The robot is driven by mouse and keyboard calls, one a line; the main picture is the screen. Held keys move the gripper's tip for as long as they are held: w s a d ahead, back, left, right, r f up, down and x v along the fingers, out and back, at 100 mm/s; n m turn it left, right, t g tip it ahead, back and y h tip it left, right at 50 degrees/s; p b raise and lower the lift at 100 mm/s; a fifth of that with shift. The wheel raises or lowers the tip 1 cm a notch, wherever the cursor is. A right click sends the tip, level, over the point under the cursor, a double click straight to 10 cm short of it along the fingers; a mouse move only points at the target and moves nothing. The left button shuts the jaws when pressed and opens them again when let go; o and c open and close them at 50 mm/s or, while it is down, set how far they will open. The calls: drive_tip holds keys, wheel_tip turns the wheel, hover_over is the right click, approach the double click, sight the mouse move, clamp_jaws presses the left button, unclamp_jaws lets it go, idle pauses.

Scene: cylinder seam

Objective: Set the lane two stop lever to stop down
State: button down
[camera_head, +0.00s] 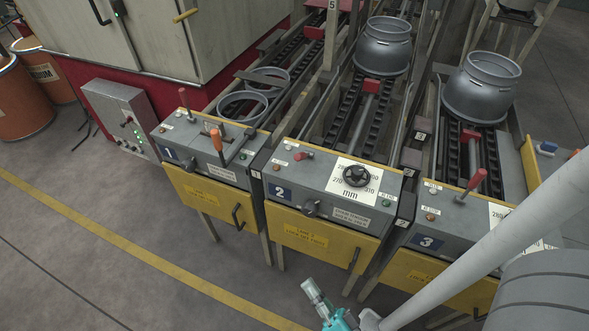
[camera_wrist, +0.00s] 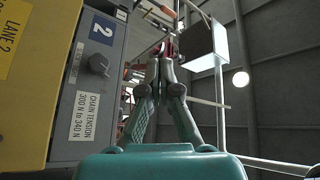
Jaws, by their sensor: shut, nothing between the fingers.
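The lane two console (camera_head: 277,208) is a grey-topped box with a blue "2" plate and a yellow front. Its stop lever (camera_head: 303,155) has a red grip and lies low near the back left of the top, tilted rather than upright. My gripper (camera_head: 309,286) is in front of and below this console, apart from it. In the wrist view my gripper (camera_wrist: 161,58) has its fingers closed together and empty. The console's dark chain tension knob (camera_wrist: 98,65) shows there to the left of the fingers. I cannot make out the lane two lever in the wrist view.
A black handwheel (camera_head: 356,175) sits right of the lever. Lane one (camera_head: 204,146) and lane three (camera_head: 427,241) have upright red levers. Grey cylinders (camera_head: 384,46) stand on the conveyors behind. The floor (camera_head: 120,275) at left is clear.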

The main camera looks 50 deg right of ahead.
drive_tip(key=w+d+n+g+h, duration=0.4)
drive_tip(key=w+n+g+h, duration=0.5)
drive_tip(key=n+h, duration=0.3)
drive_tip(key=w+d+f+n+g+h, duration=0.1)
drive_tip(key=w+d+n+g+h, duration=0.3)
drive_tip(key=w+n+g+h, duration=0.5)
drive_tip(key=shift+w+d+f+n+h, duration=0.3)
drive_tip(key=shift+w+n+h, duration=1.25)
drive_tip(key=shift+n, duration=2.75)
drive_tip(key=shift+d+r, duration=0.15)
approach(304, 156)
drive_tip(key=x, duration=0.5)
drive_tip(key=shift+w+d+r, duration=0.1)
drive_tip(key=shift+w+r, duration=0.05)
drive_tip(key=shift+w, duration=0.3)
